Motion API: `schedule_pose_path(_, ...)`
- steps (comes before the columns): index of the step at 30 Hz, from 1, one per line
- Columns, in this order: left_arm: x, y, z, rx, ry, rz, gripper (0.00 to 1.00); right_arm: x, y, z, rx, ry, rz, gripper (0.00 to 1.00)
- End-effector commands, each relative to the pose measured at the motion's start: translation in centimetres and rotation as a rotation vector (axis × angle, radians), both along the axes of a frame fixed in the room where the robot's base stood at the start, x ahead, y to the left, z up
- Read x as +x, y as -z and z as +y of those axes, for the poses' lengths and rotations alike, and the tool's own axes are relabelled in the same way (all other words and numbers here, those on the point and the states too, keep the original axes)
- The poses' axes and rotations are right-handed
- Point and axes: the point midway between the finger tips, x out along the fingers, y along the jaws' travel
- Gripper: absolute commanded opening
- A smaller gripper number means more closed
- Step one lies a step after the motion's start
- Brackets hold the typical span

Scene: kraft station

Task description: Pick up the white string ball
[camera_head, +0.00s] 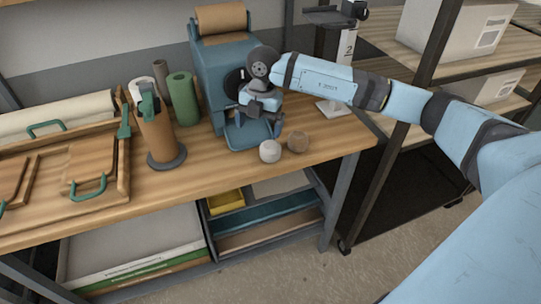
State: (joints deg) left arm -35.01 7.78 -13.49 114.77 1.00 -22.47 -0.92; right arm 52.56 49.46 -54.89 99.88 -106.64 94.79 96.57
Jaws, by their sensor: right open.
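The white string ball (270,151) sits on the wooden table top near its front edge, in front of the blue machine. My right arm reaches in from the right, and my right gripper (262,117) hangs above and slightly behind the white ball, in front of the blue machine. The gripper is open, with nothing seen between its fingers, and it appears apart from the ball. My left gripper is not in view.
The blue machine (217,75) with a brown paper roll stands behind the gripper. A holder (157,135) with tools and a green roll (183,98) stand to the left. A wooden tray (124,165) lies farther left. Shelves with boxes (455,25) stand at the right.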

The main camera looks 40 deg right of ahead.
Motion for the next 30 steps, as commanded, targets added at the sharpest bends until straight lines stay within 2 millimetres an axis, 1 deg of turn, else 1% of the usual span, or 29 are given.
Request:
schedule_pose_path(1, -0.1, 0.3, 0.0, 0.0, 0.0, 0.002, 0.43, 0.4, -0.5, -1.4, -0.054, 0.034, -0.008, 0.97)
schedule_pose_path(3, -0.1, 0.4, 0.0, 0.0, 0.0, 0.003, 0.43, 0.7, -0.9, -2.5, -0.099, 0.066, -0.012, 0.97)
schedule_pose_path(5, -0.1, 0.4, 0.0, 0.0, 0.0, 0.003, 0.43, 0.7, -0.5, -2.9, -0.118, 0.079, -0.012, 0.97)
schedule_pose_path(8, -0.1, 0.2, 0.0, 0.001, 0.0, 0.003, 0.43, 0.7, 1.0, -3.0, -0.123, 0.082, -0.012, 0.97)
schedule_pose_path(12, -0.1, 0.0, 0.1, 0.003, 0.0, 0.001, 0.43, 0.7, 3.9, -3.0, -0.12, 0.081, -0.011, 0.97)
schedule_pose_path(15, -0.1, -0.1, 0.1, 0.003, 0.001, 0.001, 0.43, 0.7, 5.6, -2.9, -0.118, 0.079, -0.012, 0.97)
schedule_pose_path(18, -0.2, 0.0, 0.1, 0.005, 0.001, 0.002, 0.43, 0.8, 6.7, -2.9, -0.117, 0.079, -0.013, 0.97)
schedule_pose_path(23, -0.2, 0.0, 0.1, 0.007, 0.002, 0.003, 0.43, 0.7, 7.7, -3.1, -0.117, 0.078, -0.013, 0.97)
schedule_pose_path(26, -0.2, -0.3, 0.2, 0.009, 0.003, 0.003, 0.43, 0.6, 8.9, -3.5, -0.118, 0.079, -0.012, 0.97)
schedule_pose_path(30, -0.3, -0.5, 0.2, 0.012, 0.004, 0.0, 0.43, 0.6, 11.1, -3.8, -0.116, 0.078, -0.011, 0.97)
